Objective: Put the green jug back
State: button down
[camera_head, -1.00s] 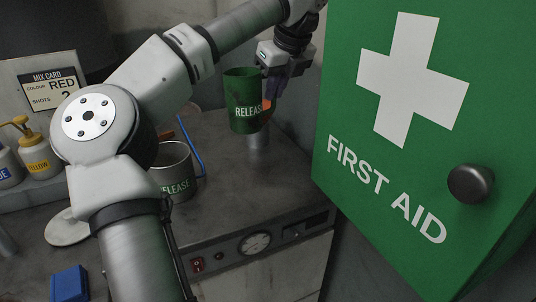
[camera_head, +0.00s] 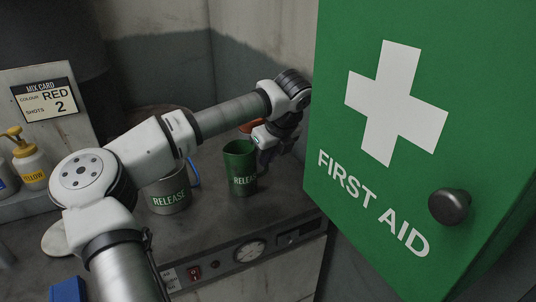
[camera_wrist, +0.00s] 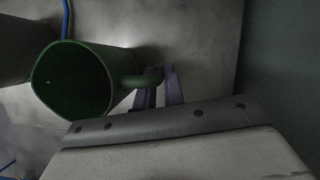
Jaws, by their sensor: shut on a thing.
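The green jug (camera_head: 240,168), marked RELEASE, is upright at the worktop, right of a grey jug. Whether its base touches the top is hard to tell. My gripper (camera_head: 262,160) is at the jug's right side, shut on its handle. In the wrist view the jug (camera_wrist: 75,85) shows its open mouth, with its handle between the fingers of my gripper (camera_wrist: 158,88). The inside of the jug looks dark and empty.
A grey jug (camera_head: 168,194), also marked RELEASE, stands close on the left, partly behind my arm. A large green first aid cabinet (camera_head: 400,130) is close on the right. An orange-brown round thing (camera_head: 253,126) shows behind the green jug. The worktop (camera_head: 222,222) in front is clear.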

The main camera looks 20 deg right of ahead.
jog(key=shift+r, duration=0.1)
jog(key=c, duration=1.5)
grip_release()
jog(key=shift+p, duration=0.55)
